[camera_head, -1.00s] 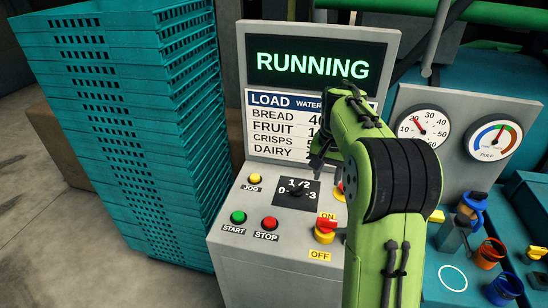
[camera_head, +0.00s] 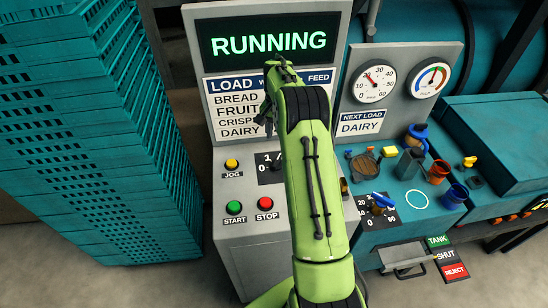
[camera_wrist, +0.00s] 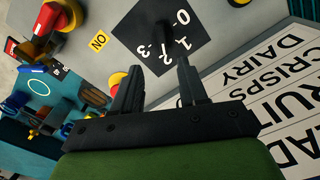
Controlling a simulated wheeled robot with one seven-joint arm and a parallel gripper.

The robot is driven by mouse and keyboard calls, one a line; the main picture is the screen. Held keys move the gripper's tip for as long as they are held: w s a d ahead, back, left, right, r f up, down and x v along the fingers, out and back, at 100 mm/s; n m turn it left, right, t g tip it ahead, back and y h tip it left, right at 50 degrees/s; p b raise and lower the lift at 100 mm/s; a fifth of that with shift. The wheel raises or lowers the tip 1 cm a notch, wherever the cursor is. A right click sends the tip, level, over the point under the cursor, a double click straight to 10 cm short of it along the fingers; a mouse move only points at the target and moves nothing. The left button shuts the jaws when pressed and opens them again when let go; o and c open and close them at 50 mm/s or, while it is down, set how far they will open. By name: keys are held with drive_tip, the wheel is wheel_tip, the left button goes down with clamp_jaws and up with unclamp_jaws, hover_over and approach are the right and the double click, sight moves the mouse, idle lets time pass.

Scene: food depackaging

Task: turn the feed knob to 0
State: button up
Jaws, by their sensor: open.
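A black dial plate marked 0 to 3 (camera_head: 263,157), taken as the feed dial, is on the grey console; my arm covers its right part. In the wrist view the same plate (camera_wrist: 150,48) shows upside down, with the numbers 0, 1, 2 and 3. Its knob is dark on black, and I cannot read its setting. My gripper (camera_wrist: 160,66) is open and empty, with its fingers pointing towards the plate and apart from it. In the head view my gripper (camera_head: 265,115) hangs in front of the load chart, above the dial.
Below the dial are a green start button (camera_head: 234,207) and red stop button (camera_head: 265,203); a yellow jog button (camera_head: 232,164) is to its left. A red button on yellow (camera_wrist: 125,82) is close to my left finger. Teal crates (camera_head: 100,120) stand left. The screen (camera_head: 268,42) reads RUNNING.

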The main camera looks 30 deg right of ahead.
sight(276, 162)
wheel_tip(276, 162, down, 13)
drive_tip(key=shift+w+a+r+p, duration=0.1)
drive_tip(key=shift+w+r+p, duration=0.1)
drive_tip(key=shift+p, duration=0.35)
drive_tip(key=shift+s, duration=0.1)
clamp_jaws()
